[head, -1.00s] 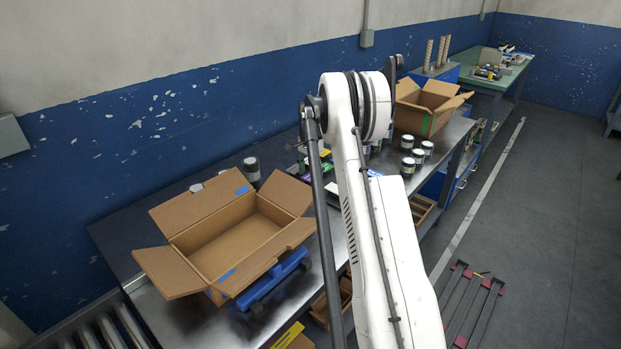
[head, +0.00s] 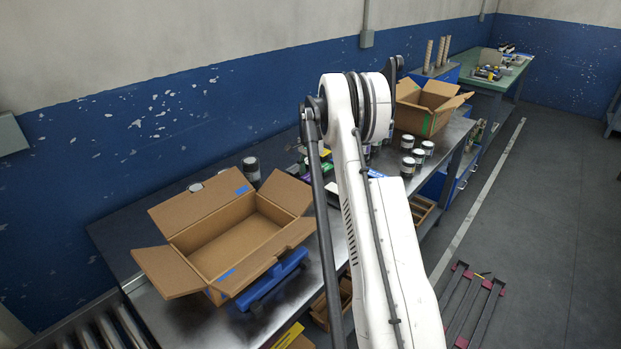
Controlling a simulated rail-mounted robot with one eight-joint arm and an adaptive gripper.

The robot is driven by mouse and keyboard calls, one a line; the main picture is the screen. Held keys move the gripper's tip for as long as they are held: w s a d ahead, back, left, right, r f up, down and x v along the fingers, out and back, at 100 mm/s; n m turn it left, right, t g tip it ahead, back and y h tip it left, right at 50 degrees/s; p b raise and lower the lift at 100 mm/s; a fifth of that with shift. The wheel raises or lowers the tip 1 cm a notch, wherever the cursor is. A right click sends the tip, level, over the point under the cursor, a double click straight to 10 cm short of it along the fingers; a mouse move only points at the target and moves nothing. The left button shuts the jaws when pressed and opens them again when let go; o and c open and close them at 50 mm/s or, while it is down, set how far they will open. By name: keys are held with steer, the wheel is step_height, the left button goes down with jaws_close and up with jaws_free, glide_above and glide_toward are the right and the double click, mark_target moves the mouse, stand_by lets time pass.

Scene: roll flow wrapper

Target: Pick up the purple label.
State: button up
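A small purple patch that looks like the purple label (head: 306,178) shows on the metal workbench, just left of my white arm. It is small, and my arm hides part of the bench around it. A green piece and a yellow piece lie close behind it. My gripper is not visible; my own arm's upper links block the view of it. I cannot see whether anything touches the label.
Several jars (head: 408,166) stand right of my arm, before a second open box (head: 428,104). Floor at right is mostly clear.

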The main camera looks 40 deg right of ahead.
steer(key=c, duration=0.6)
steer(key=shift+o, duration=0.2)
steer(key=shift+r, duration=0.1)
